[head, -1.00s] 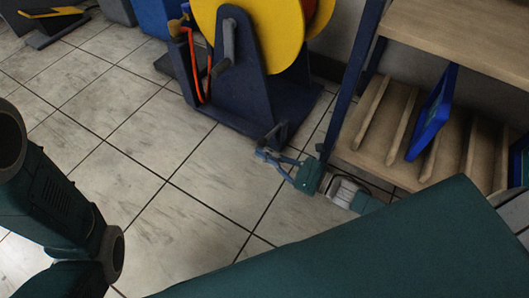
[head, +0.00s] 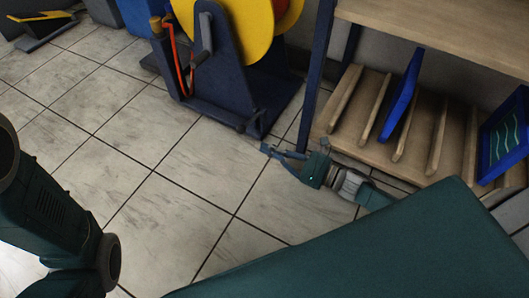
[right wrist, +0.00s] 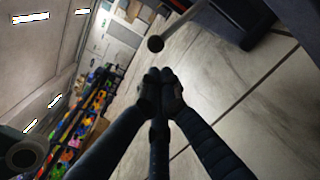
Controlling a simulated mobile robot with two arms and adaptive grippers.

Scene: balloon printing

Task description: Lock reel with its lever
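The yellow reel (head: 240,25) stands in a dark blue frame (head: 225,75) at the top of the head view. A grey crank (head: 205,36) is on its side. A small dark lever (head: 250,122) sits low at the frame's near foot. In the right wrist view, a rod with a dark round knob (right wrist: 155,43) shows just beyond the fingertips. My right gripper (head: 267,150) is just in front of the lever, apart from it. Its fingertips appear together and empty, also in the right wrist view (right wrist: 160,82). My left gripper is out of view.
A wooden shelf (head: 435,25) with a slatted lower rack (head: 340,100) stands at the right, close to my right gripper. Blue-framed screens (head: 402,95) stand in the rack. An orange hose (head: 178,62) hangs beside the reel.

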